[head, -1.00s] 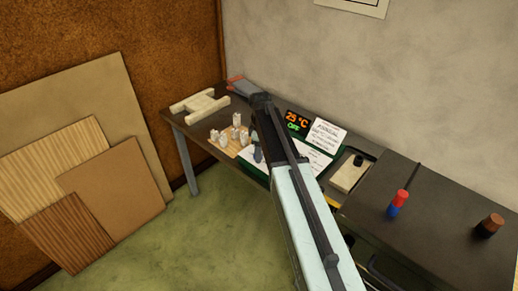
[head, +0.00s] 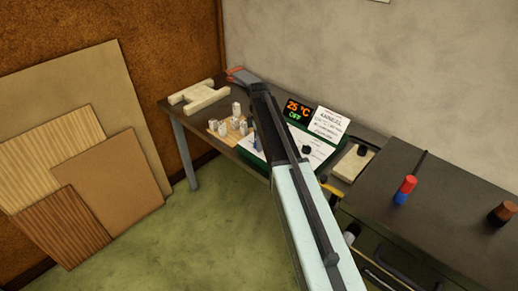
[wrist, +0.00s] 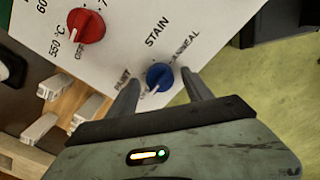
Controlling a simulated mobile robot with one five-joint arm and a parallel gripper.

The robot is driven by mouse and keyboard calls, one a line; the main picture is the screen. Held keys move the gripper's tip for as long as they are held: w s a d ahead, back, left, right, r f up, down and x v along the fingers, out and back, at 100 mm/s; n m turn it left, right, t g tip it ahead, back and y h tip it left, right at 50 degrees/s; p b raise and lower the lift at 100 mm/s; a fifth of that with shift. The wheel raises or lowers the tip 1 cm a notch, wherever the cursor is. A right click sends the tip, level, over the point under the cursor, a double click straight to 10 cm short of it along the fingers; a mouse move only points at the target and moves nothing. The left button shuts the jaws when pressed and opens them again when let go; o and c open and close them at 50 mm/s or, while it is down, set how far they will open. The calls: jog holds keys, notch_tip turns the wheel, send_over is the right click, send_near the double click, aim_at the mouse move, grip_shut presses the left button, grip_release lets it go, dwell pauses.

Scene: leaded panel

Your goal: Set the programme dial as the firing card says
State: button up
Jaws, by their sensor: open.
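The blue programme dial (wrist: 160,77) shows in the wrist view on a white panel (wrist: 205,25), with PAINT, STAIN and ANNEAL lettered around it. Its white mark points to the lower left, below the PAINT lettering. My gripper (wrist: 158,88) is open, its fingers to either side of the blue dial; I cannot tell whether they touch it. A red dial (wrist: 86,26) with temperature lettering sits to the left. In the head view, the firing card (head: 327,124) stands behind the panel; its heading appears to read ANNEAL, the smaller text is blurred. My arm hides part of the panel.
A display (head: 297,111) reads 25 °C and OFF. Pale blocks (head: 236,124) stand on a board left of the panel. A red-and-blue cylinder (head: 405,190) and a brown one (head: 502,212) stand on the dark cabinet at right. Wooden boards lean on the left wall.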

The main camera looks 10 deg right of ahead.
jog(key=shift+f, duration=0.2)
grip_shut()
